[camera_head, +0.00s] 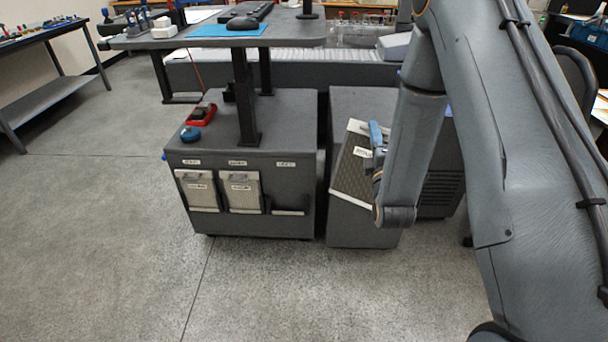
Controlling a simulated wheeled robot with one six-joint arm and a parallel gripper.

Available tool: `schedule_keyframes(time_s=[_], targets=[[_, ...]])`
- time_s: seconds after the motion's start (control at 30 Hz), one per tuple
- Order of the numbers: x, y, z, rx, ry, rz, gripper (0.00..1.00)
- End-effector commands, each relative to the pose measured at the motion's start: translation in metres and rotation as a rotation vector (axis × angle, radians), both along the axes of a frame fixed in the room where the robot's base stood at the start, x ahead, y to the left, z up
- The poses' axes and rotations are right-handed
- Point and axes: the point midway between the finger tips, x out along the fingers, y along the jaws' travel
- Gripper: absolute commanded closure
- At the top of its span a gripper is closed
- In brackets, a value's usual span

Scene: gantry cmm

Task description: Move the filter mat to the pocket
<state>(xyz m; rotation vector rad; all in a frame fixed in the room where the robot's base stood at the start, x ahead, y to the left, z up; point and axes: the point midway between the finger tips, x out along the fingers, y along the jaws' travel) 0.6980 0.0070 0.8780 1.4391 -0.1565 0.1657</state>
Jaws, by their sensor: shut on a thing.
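The filter mat (350,175) is a flat panel with a dark mesh face, a pale frame and a white label. It hangs tilted in front of the dark cabinet at centre right. My gripper (376,140), with blue parts, is shut on the mat's right edge; my arm hides much of the gripper and part of the mat's right side. The grey cabinet to the left has a row of labelled pockets. The right pocket (290,212) looks empty, with a low front lip. The mat is apart from it, to its right.
Two similar pale mats, left (198,190) and middle (241,191), sit in the other pockets. A post (246,105) rises from the cabinet top, near a red item (201,114) and a blue round item (190,134). A desk (215,40) stands above. The floor in front is clear.

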Motion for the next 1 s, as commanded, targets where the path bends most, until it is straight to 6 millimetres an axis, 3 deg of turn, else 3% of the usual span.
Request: schedule_keyframes(time_s=[0.4,1.0], targets=[[0.034,0.056,-0.054,-0.041,-0.096,0.117,1.0],[0.064,0.145,-0.122,-0.095,-0.252,0.289,1.0]])
